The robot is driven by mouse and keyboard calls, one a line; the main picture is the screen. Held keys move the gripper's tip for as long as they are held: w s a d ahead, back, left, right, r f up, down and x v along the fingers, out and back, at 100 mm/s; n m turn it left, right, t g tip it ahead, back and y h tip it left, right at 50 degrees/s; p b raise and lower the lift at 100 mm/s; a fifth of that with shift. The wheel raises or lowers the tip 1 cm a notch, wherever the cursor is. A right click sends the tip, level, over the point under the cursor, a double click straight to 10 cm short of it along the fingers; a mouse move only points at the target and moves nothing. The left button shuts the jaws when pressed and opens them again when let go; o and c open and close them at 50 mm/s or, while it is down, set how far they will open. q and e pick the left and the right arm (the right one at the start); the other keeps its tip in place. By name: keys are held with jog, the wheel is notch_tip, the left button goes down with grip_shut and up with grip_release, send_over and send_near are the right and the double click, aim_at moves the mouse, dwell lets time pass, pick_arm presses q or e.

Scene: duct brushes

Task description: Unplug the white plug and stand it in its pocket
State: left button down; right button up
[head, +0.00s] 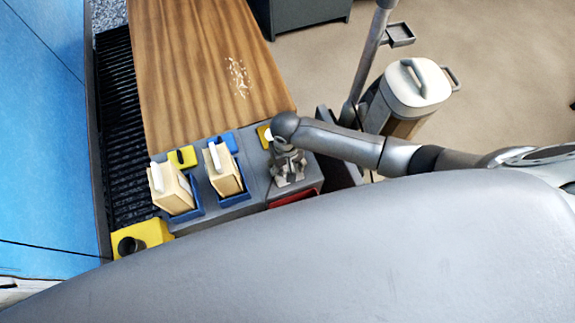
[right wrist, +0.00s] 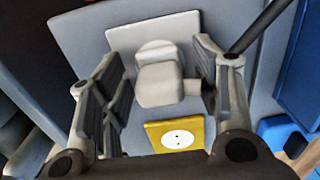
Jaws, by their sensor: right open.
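My right gripper (right wrist: 158,95) is open, with a finger on either side of the plug; contact cannot be told. Below the plug there is a yellow square (right wrist: 155,130) with a white two-hole socket face. In the head view my right gripper (head: 288,178) points down over the grey console's right end and hides the plug. I cannot tell which recess is the pocket. My left gripper is not in view.
Two blue holders (head: 196,208) (head: 238,196) on the console (head: 215,222) hold cream blocks. A yellow piece with a black part (head: 182,157) stands behind them. A wooden top (head: 195,75) with pale crumbs lies behind. A lidded bin (head: 410,90) stands right.

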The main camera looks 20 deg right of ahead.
dwell(0.4)
jog(key=shift+p, duration=0.4)
grip_shut()
jog(key=shift+r+p, duration=3)
jog(key=shift+p, duration=0.7)
notch_tip(320, 180, up, 3)
jog(key=p, duration=0.4)
jog(key=shift+r, duration=0.1)
